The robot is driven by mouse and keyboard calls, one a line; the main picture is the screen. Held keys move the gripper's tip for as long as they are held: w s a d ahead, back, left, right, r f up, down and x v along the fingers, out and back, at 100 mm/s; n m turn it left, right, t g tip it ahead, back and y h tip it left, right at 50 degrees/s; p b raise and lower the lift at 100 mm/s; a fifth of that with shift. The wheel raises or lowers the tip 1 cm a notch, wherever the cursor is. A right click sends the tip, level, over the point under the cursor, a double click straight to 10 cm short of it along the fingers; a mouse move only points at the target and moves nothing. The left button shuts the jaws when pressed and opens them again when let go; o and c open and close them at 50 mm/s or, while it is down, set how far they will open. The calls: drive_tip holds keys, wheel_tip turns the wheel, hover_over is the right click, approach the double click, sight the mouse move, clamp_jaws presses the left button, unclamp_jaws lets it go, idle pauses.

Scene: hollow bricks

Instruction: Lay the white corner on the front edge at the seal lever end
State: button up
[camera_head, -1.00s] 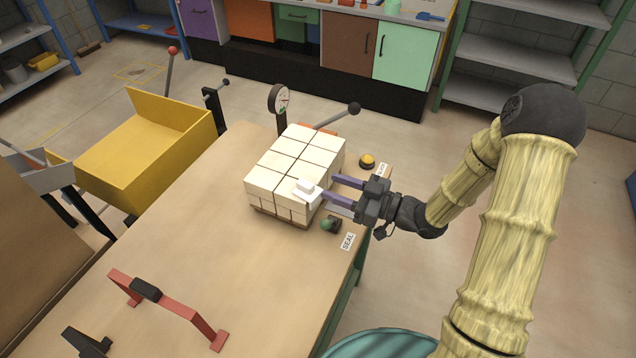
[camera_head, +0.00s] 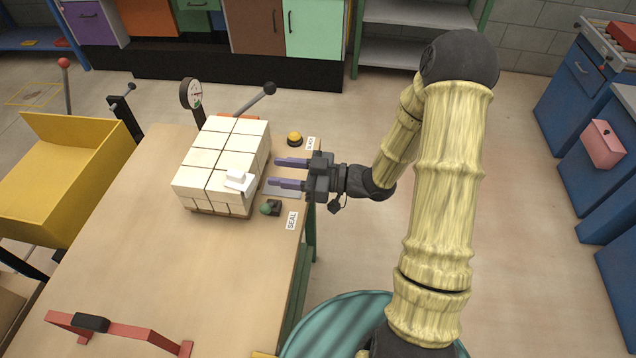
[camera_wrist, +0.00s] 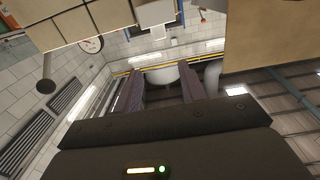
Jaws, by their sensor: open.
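The white corner (camera_head: 236,182) is a small angled piece. It lies on the front edge of the block stack (camera_head: 205,160), at the end by the green-knobbed seal lever (camera_head: 270,208) and the SEAL label (camera_head: 292,221). One flap rests on top and another hangs over the side. My gripper (camera_head: 273,172) is open and empty, just right of the corner, its two purple fingers pointing at the stack with a small gap. In the wrist view my fingers (camera_wrist: 160,92) are spread with nothing between them, and the white corner (camera_wrist: 155,13) shows at the top.
The stack stands on the wooden table (camera_head: 130,260). A yellow-knobbed control (camera_head: 295,139), a gauge (camera_head: 191,94) and a black-balled lever (camera_head: 268,89) stand around it. A red-legged frame (camera_head: 120,330) is at the front left. A yellow bin (camera_head: 50,180) stands left.

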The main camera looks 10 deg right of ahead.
drive_tip(key=w+d+f+m+t+h, duration=0.25)
drive_tip(key=d+m+h, duration=0.35)
drive_tip(key=d+h, duration=0.5)
drive_tip(key=s+d+r+m+g+h, duration=0.2)
drive_tip(key=s+m+g+h, duration=0.4)
drive_tip(key=s, duration=0.8)
drive_tip(key=shift+s+r+m, duration=0.2)
drive_tip(key=shift+r+m, duration=0.35)
drive_tip(key=shift+m, duration=0.55)
drive_tip(key=p+v, duration=0.3)
drive_tip(key=shift+w+r, duration=0.1)
drive_tip(key=shift+w, duration=0.25)
